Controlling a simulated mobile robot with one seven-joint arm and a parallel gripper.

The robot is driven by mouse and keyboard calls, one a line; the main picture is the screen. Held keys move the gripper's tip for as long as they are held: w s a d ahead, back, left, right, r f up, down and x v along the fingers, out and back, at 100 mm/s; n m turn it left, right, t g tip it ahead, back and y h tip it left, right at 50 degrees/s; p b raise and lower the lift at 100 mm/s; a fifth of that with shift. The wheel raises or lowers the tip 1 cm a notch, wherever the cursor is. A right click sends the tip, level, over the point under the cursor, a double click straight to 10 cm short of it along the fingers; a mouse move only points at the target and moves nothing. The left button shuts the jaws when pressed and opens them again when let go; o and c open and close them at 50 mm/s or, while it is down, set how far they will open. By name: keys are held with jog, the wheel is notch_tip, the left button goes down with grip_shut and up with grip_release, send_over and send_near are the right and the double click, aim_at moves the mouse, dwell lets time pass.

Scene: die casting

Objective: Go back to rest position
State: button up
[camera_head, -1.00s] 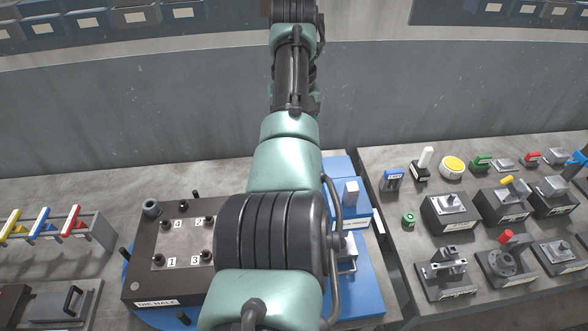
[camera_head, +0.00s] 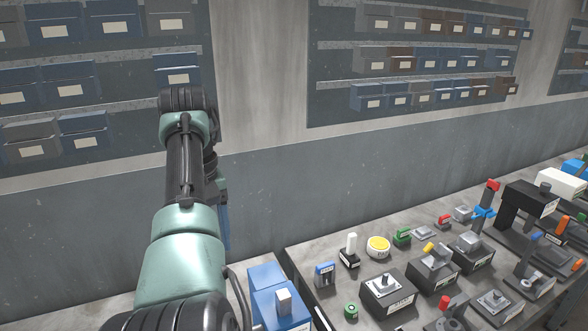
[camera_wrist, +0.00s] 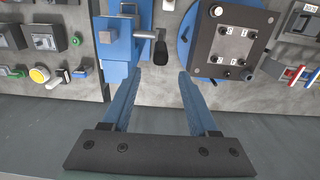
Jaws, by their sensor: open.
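My gripper (camera_wrist: 160,78) shows in the wrist view with its two blue fingers apart and nothing between them. The dark die half plate (camera_wrist: 222,42) with several numbered pins lies beyond the fingers to the right. Part of the blue fixture (camera_head: 266,281) shows beside my arm there.
A table with switches, a yellow button (camera_head: 378,245) and several dark mounted devices (camera_head: 388,290) stands to the right. Shelves of blue and grey bins (camera_head: 372,102) hang on the wall behind. A rack with coloured handles (camera_wrist: 310,75) is at the wrist view's right edge.

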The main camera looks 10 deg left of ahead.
jog(key=w+d+r+m+t+y, duration=0.1)
jog(key=w+r+t+y, duration=0.25)
jog(key=w+t, duration=0.45)
jog(key=w+d+r+m+t+b, duration=0.1)
jog(key=d+r+t, duration=0.3)
jog(key=r, duration=0.2)
jog(key=d+r+m+t, duration=0.1)
jog(key=d+r+t, duration=0.2)
jog(key=r, duration=0.4)
jog(key=s+d+r+m+t+h, duration=0.1)
jog(key=s+d+r+t, duration=0.3)
jog(key=s+r, duration=0.2)
jog(key=s+d+r+m+t+h, duration=0.1)
jog(key=s+d+r+t, duration=0.3)
jog(key=s, duration=0.7)
jog(key=s+d+r+m+t+h, duration=0.1)
jog(key=s+d+r+t, duration=0.3)
jog(key=s+d+r, duration=0.2)
jog(key=shift+s+r+m+b, duration=0.45)
jog(key=shift+s+r, duration=0.35)
jog(key=shift+s, duration=0.45)
jog(key=shift+f+h, duration=0.1)
jog(key=shift+h, duration=0.15)
